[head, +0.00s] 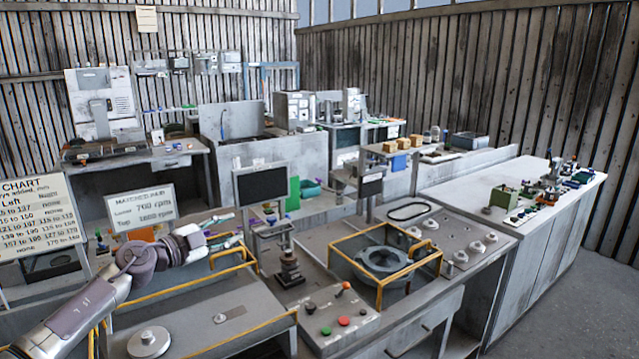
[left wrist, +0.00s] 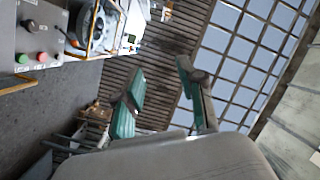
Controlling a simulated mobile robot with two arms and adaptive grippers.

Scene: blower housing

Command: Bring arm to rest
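My left arm (head: 88,303) comes in from the lower left of the head view and reaches over the left part of the bench. My left gripper (head: 228,230) is raised behind the yellow-railed tray, left of the dark screen. In the left wrist view the two green-padded fingers of my left gripper (left wrist: 160,76) stand well apart with nothing between them. My right arm and right gripper are not in view.
The yellow-framed blower housing (head: 384,262) stands right of centre. A control box (head: 334,318) with red and green buttons is in front. A dark screen (head: 262,185) rises near my gripper. A speed sign (head: 141,208) stands behind my arm. Open floor (head: 590,290) lies at right.

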